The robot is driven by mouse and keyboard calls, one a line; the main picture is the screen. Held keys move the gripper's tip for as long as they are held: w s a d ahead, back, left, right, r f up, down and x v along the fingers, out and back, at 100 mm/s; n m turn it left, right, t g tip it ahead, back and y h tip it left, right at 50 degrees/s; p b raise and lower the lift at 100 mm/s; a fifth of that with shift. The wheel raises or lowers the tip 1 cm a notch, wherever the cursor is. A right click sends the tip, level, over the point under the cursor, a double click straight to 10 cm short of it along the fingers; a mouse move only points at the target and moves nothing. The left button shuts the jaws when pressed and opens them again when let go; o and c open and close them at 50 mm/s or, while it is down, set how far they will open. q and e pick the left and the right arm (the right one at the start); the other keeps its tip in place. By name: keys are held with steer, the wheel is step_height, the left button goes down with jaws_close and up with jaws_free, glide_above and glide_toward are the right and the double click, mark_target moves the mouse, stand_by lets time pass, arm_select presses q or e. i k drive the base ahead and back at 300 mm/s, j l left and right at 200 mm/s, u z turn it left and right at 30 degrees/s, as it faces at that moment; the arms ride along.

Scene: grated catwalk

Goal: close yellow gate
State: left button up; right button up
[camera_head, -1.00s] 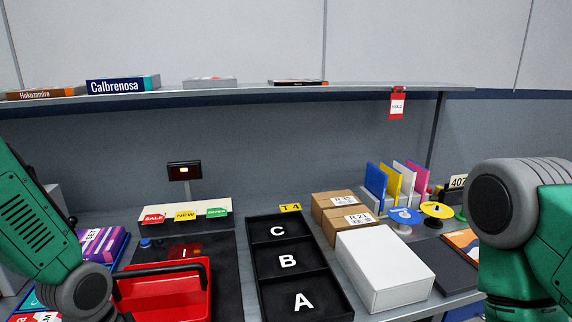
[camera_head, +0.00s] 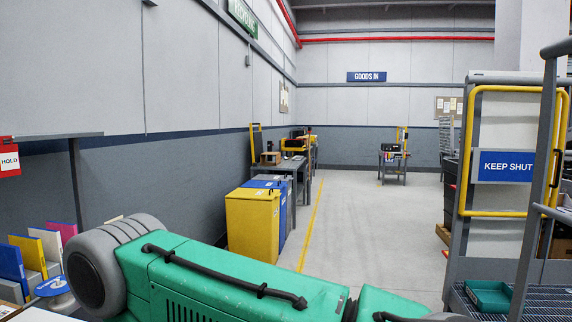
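The yellow gate (camera_head: 465,150) is at the right in the head view. It is an upright yellow tube frame with rounded top corners and a blue "KEEP SHUT" sign (camera_head: 506,167). A grey post and rail (camera_head: 540,165) stand in front of its right side and hide part of it. I cannot tell whether the gate is open or shut. Neither gripper shows.
Grated flooring (camera_head: 545,300) with a green tray (camera_head: 488,297) lies at the lower right. A yellow bin (camera_head: 252,225) and a blue bin (camera_head: 283,205) stand by the left wall. The grey floor (camera_head: 365,235) beyond my arm is open, with a yellow line.

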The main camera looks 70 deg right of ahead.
mark_target(490, 166)
steer(key=z, duration=3.45)
steer(key=i+j+u, duration=0.25)
steer(key=i, duration=0.45)
steer(key=i+j+u, duration=0.25)
steer(key=i, duration=0.5)
steer(key=i+j+u, duration=0.15)
steer(key=i+u, duration=0.15)
steer(key=i, duration=0.45)
